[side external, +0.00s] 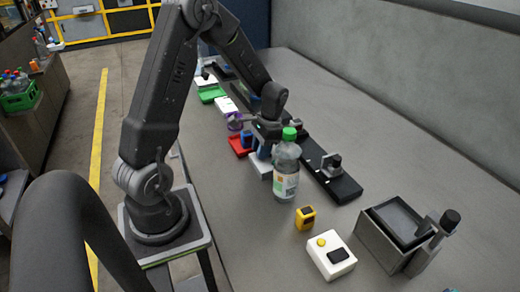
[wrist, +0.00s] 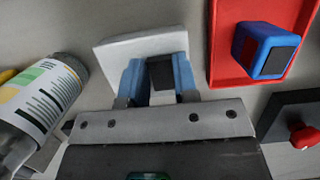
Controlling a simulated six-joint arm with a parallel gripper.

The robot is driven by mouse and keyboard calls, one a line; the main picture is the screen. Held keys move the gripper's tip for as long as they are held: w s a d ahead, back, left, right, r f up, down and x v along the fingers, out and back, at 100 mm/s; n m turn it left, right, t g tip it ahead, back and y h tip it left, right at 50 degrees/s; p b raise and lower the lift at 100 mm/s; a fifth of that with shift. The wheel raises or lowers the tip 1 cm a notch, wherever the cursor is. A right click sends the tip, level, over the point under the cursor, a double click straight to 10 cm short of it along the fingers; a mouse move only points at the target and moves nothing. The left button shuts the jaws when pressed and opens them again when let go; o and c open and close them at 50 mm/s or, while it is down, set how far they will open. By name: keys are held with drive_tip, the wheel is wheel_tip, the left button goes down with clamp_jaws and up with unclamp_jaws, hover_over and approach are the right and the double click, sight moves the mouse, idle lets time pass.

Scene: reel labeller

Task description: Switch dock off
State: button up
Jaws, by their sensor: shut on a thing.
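In the wrist view, my gripper (wrist: 160,80) has two blue fingers closed on a small dark block (wrist: 160,72) over a white plate (wrist: 112,52). The block's lower part is hidden, so I cannot tell if it touches the plate. In the side view, my gripper (side external: 264,140) is low over the table behind the green-capped bottle (side external: 286,178), which partly hides it. A white box (side external: 322,262) with a yellow round button and a black patch stands at the front. I cannot tell which thing is the dock.
A red tray (wrist: 224,75) holds a blue block (wrist: 264,50) with a dark face, right of my gripper. A black rail (side external: 335,188), yellow block (side external: 305,217) and grey bin (side external: 385,245) stand nearby.

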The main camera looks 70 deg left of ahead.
sight(272, 155)
drive_tip(key=o, duration=0.9)
drive_tip(key=v, duration=1.3)
drive_tip(key=shift+w+r, duration=0.2)
drive_tip(key=shift+r, duration=0.2)
drive_tip(key=s+d+r+t, duration=0.2)
drive_tip(key=s+d, duration=0.3)
drive_tip(key=d, duration=0.1)
drive_tip(key=s+d+r+t, duration=0.3)
drive_tip(key=s+d, duration=0.2)
drive_tip(key=d, duration=0.2)
drive_tip(key=s+d+r+t, duration=0.2)
drive_tip(key=s+d+t, duration=0.1)
drive_tip(key=d, duration=0.3)
drive_tip(key=shift+s+d+r, duration=0.1)
drive_tip(key=shift+s, duration=0.35)
drive_tip(key=shift+s+d+r, duration=0.1)
drive_tip(key=shift+s+r, duration=0.05)
drive_tip(key=shift+s, duration=0.3)
